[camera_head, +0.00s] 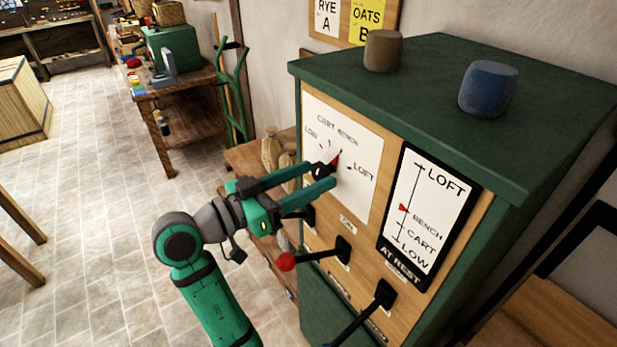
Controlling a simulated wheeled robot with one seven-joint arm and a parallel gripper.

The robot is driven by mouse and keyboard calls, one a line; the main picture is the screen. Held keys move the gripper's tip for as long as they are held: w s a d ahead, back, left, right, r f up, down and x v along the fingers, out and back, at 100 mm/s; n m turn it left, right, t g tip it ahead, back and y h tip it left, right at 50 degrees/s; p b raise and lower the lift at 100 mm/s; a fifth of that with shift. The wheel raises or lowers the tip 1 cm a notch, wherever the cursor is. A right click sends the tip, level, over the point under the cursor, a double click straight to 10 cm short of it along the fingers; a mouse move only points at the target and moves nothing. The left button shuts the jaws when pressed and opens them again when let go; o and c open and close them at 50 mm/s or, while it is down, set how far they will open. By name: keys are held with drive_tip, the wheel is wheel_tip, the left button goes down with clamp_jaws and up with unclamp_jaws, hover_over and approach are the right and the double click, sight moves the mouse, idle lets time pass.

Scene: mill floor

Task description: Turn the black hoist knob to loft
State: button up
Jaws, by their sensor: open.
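The black hoist knob (323,171) sits on a white dial plate (361,190) marked low, cart, bench and loft, on the front of a green and wood cabinet (440,90). Its red pointer (336,158) points up and to the right, near the bench mark. My gripper (326,178) is open, with its two green fingers at the knob. They partly hide the knob, and I cannot tell whether they touch it. A gauge (428,215) to the right has a red marker at bench and reads "at rest".
Below the dial, a red-tipped lever (287,261) and a blue-handled lever (384,297) stick out from the panel. A brown cylinder (383,51) and a blue one (488,89) stand on the cabinet top.

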drive_tip(key=c, duration=1)
drive_tip(key=shift+c, duration=0.2)
drive_tip(key=shift+m, duration=0.3)
drive_tip(key=m, duration=0.3)
drive_tip(key=shift+m, duration=2)
drive_tip(key=o, duration=1)
